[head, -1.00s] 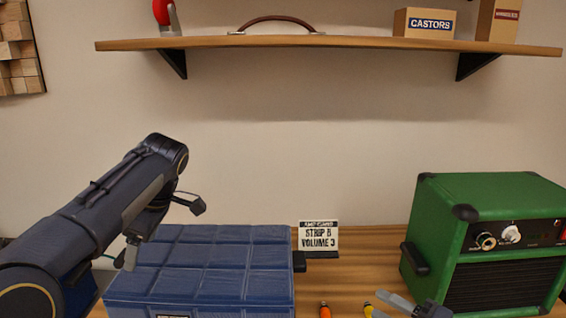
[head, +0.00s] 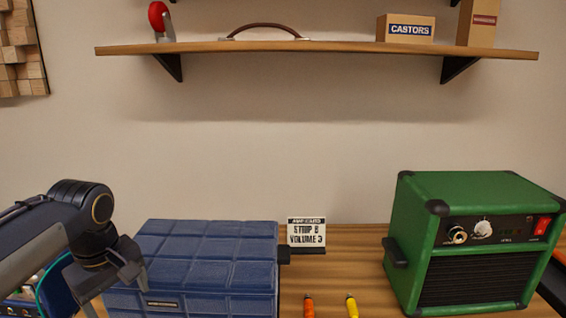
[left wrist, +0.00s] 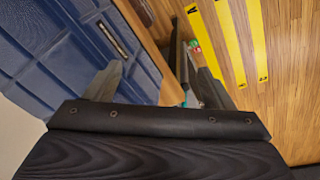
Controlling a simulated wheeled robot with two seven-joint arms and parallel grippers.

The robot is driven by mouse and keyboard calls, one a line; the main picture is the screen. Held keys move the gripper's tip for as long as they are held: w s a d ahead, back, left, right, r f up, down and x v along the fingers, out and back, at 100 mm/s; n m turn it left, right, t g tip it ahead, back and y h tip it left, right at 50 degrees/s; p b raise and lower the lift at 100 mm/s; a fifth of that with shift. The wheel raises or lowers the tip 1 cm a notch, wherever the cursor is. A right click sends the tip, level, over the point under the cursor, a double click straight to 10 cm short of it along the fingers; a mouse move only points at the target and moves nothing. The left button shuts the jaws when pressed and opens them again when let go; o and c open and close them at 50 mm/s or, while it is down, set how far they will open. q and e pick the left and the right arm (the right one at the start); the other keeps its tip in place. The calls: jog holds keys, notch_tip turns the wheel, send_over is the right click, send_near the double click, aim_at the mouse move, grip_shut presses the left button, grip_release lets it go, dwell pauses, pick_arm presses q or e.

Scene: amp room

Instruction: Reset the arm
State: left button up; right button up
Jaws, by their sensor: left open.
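My left gripper (head: 108,280) hangs at the lower left of the head view, in front of the left side of a blue quilted box (head: 205,255). It is open and holds nothing that I can see. In the left wrist view its two fingers (left wrist: 150,80) are spread apart, with the blue box (left wrist: 50,45) beyond and to the left. A green amp (head: 415,240) stands on the right of the bench, with a white knob (head: 482,229) and a red switch (head: 542,225). My right gripper is not in view.
A card (head: 306,232) reading "STRIP B VOLUME 3" stands behind the bench's middle. An orange-handled tool (head: 309,306) and a yellow-handled one (head: 352,306) lie near the front. Yellow strips (left wrist: 230,43) lie on wood. A wall shelf (head: 300,47) hangs above.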

pick_arm(q)
jog(key=s+d+f+m+t+h, duration=0.2)
jog(key=s+d+f+m, duration=0.25)
jog(key=s, duration=0.45)
jog(key=s+d+f+m+t+h, duration=0.2)
jog(key=s+d+f+m, duration=0.3)
jog(key=s, duration=0.4)
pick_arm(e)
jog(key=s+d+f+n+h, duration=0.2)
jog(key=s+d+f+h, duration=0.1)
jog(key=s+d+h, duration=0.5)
pick_arm(q)
notch_tip(320, 180, up, 17)
jog(key=p, duration=1.7)
jog(key=shift+a+f+p, duration=0.2)
jog(key=shift+a+p, duration=0.15)
jog(key=shift+a, duration=0.05)
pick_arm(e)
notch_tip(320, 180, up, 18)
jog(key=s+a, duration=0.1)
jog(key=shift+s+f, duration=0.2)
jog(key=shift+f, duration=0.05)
pick_arm(q)
jog(key=shift+w, duration=0.1)
